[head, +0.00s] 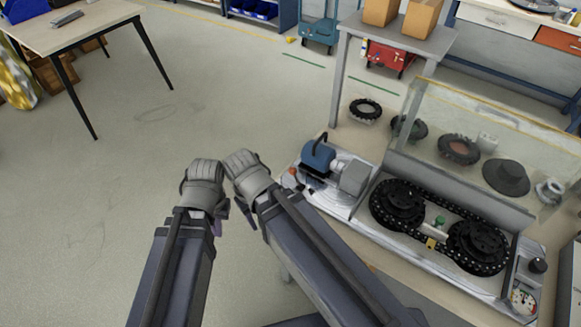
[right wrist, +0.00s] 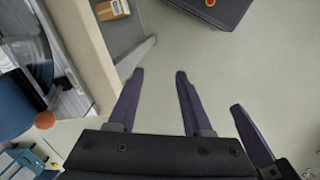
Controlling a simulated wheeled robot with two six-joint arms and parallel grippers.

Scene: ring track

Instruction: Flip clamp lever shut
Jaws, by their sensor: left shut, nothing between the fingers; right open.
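A small orange ball knob (head: 292,171), which looks like the end of the clamp lever, stands at the left end of the machine beside the blue motor (head: 318,156). In the right wrist view the orange knob (right wrist: 45,119) is at the left, apart from my right gripper (right wrist: 159,74). The lever's arm and clamp are too small to make out. My right gripper is open and empty over the floor, left of the machine in the head view. My left gripper (head: 221,218) is shut and empty beside it; its fingers are mostly hidden under the wrist.
The machine has two dark chain-wrapped sprockets (head: 402,205) and a raised clear cover (head: 490,140). The bench edge (right wrist: 82,50) lies left of my right gripper. A table (head: 75,27) stands far left. The floor (head: 110,190) between is clear.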

